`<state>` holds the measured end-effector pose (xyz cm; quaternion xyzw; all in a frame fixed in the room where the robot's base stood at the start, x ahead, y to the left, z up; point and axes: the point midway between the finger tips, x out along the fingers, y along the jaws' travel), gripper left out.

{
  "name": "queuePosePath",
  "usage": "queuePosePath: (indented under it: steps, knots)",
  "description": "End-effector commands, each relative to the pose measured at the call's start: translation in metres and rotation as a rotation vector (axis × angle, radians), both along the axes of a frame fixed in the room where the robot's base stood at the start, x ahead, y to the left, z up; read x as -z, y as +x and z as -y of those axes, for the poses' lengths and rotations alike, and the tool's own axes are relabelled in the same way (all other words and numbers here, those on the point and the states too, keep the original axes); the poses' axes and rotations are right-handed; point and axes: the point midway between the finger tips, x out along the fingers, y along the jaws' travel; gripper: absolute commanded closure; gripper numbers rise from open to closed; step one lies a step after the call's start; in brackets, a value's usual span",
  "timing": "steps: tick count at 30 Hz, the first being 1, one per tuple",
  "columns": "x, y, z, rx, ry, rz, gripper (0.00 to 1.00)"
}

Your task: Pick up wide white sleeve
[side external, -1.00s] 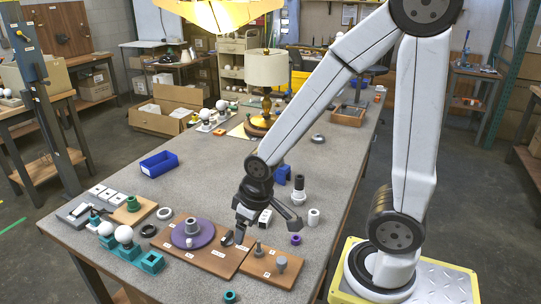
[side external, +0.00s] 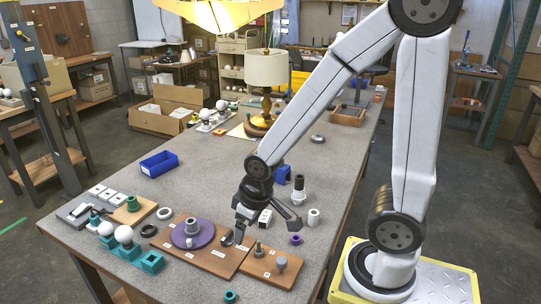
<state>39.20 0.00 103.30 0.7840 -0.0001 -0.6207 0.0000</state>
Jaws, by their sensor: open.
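A short white cylinder with a hole in its top (side external: 314,217), which looks like the wide white sleeve, stands upright on the grey table to the right of my gripper. My gripper (side external: 268,231) is open, with its fingers spread and nothing visibly held between them. It hangs low over the right end of the wooden board, and its right finger is nearest the white cylinder, with a small gap in the picture.
A purple disc (side external: 186,238) with a grey-green sleeve sits on the wooden board (side external: 218,262). A smaller board (side external: 258,265) with metal pegs is in front. A black-and-white stacked part (side external: 298,192), blue block (side external: 282,174) and purple ring (side external: 296,239) are near the cylinder. The table's middle is clear.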

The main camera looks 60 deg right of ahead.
Motion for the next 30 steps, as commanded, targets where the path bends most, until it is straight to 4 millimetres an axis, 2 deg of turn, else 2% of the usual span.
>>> queuePosePath:
  steps: [8,14,21,30]
  knots:
    - [0.005,-0.003,0.004,-0.018,-0.018,-0.033,0.11]
    - [0.025,-0.018,0.019,-0.097,-0.09,-0.164,0.11]
    - [0.055,-0.048,0.058,-0.257,-0.237,-0.422,0.11]
    - [0.079,-0.078,0.115,-0.485,-0.444,-0.733,0.11]
